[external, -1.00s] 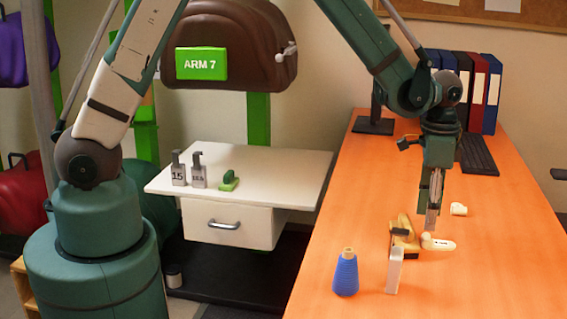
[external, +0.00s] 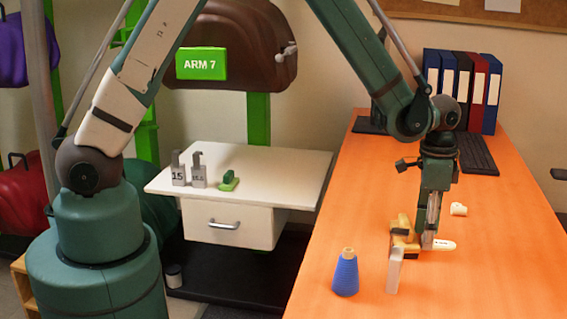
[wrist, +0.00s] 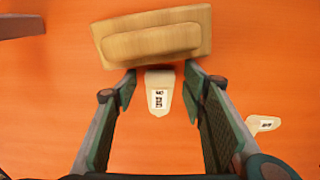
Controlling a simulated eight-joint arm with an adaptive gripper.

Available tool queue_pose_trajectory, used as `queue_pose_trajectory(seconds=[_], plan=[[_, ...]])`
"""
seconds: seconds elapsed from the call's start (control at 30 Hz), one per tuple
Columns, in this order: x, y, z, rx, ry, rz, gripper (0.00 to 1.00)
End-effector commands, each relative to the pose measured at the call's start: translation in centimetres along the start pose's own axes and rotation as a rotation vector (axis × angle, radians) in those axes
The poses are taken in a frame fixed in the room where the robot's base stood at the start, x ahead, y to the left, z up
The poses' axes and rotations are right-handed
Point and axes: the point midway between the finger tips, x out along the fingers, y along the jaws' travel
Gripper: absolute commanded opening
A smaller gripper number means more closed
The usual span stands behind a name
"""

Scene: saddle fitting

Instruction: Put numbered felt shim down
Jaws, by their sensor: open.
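A pale, tongue-shaped felt shim with a dark printed label (wrist: 160,92) lies on the orange table between the fingers of my gripper (wrist: 160,78). The fingers are spread, with a gap on both sides of the shim. In the external view my gripper (external: 428,243) is low at the table and hides part of this shim (external: 443,245). A second pale labelled shim (wrist: 264,124) lies apart on the table, outside the right finger; in the external view it is farther back (external: 458,209). The label numbers are too small to read surely.
A wooden block (wrist: 155,38) is just beyond the fingertips. A pale upright piece (external: 394,271) and a blue thread cone (external: 345,273) stand nearer the front. Binders (external: 462,90) and a keyboard (external: 477,154) are at the back.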

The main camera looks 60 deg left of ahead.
Motion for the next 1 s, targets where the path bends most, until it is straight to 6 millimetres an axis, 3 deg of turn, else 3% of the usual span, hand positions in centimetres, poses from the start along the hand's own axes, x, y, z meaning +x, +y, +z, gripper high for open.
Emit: queue_pose_trajectory(seconds=[0.57, 0.8, 1.0], plan=[[0.22, 0.0, -0.01, 0.0, 0.0, 0.0, 0.42], [0.23, 0.0, -0.01, 0.0, 0.0, 0.0, 0.14], [0.25, 0.0, -0.01, 0.0, 0.0, 0.0, 0.1]])
